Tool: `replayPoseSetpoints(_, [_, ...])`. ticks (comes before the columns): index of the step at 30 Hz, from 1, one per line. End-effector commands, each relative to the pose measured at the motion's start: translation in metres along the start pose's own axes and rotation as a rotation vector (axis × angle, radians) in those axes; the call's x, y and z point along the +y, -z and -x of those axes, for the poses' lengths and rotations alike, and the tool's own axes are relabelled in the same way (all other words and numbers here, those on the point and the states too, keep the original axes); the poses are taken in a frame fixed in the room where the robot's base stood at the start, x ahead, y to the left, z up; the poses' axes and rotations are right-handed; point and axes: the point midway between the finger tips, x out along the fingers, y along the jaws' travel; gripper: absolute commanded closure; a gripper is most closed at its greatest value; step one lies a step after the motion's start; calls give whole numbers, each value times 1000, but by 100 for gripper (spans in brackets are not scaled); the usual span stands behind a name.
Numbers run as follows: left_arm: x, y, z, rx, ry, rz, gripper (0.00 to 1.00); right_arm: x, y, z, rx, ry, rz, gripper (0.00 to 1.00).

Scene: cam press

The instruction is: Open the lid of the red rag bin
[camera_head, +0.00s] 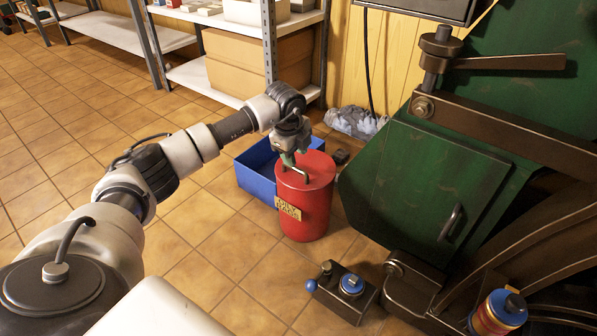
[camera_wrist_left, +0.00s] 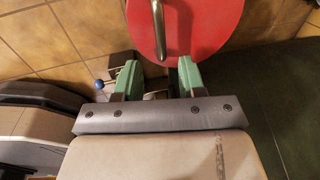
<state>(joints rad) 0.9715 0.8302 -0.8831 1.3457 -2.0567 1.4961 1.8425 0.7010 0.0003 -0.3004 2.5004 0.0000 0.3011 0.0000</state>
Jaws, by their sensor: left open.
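The red rag bin (camera_head: 306,210) stands upright on the tiled floor with a yellow label on its front. Its round red lid (camera_head: 318,167) lies flat on top and looks closed. A bent metal handle (camera_head: 300,176) rises from the lid. My left gripper (camera_head: 289,158) is just above the lid at the handle. In the left wrist view, its green fingers (camera_wrist_left: 159,64) are apart. The handle (camera_wrist_left: 158,28) shows there against the red lid (camera_wrist_left: 208,25), with its near end in line with the gap between the fingertips. I cannot tell if they touch it.
A blue open box (camera_head: 258,185) stands behind and left of the bin. The green press (camera_head: 425,185) is close on the right. A small dark box with a blue knob (camera_head: 345,292) is on the floor in front. Floor at the left is clear.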

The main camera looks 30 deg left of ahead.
Motion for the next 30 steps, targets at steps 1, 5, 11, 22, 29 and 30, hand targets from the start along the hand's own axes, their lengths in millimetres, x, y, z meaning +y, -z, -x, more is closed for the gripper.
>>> replayPoseSetpoints(1, [2, 0, -18, 0, -1, 0, 60, -3, 5, 12, 3, 1, 0, 22])
replayPoseSetpoints(5, [1, 1, -38, 0, 1, 0, 60, -5, 9, 25, 0, 0, 0, 22])
replayPoseSetpoints(11, [0, 0, -53, 1, 1, -2, 60, -7, 12, 34, -1, 0, 0, 22])
replayPoseSetpoints(22, [0, 0, -54, 1, 2, -2, 66, -7, 12, 34, -1, 0, 0, 22])
replayPoseSetpoints(29, [0, 1, -54, 2, 2, -2, 100, -7, 12, 34, -1, 0, 0, 22])
replayPoseSetpoints(30, [0, 1, -54, 2, 2, -2, 100, -7, 12, 34, -1, 0, 0, 22])
